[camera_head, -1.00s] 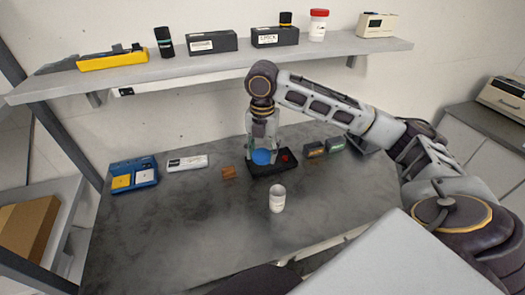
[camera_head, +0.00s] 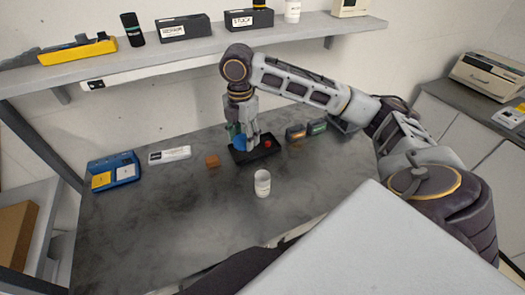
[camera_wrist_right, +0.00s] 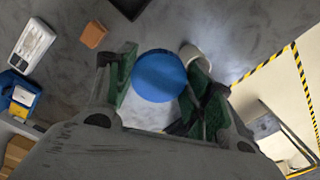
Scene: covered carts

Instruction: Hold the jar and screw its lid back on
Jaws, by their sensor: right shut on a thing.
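The jar (camera_head: 262,184) is a small pale open-topped pot, upright on the grey bench in front of the dark tray. It also shows in the wrist view (camera_wrist_right: 196,56), partly hidden behind the blue lid. The round blue lid (camera_wrist_right: 159,76) is between the fingers of my right gripper (camera_wrist_right: 155,88), which is shut on it. In the head view the lid (camera_head: 239,143) shows at the fingertips, by the left part of the tray and partly covered by the fingers. My left gripper is not in view.
The dark tray (camera_head: 236,156) holds a small red thing (camera_head: 268,143). An orange-brown block (camera_head: 212,161), a white device (camera_head: 169,155) and a blue bin (camera_head: 114,171) stand left. Small boxes (camera_head: 306,130) stand right. A shelf (camera_head: 200,54) runs behind. The front bench is clear.

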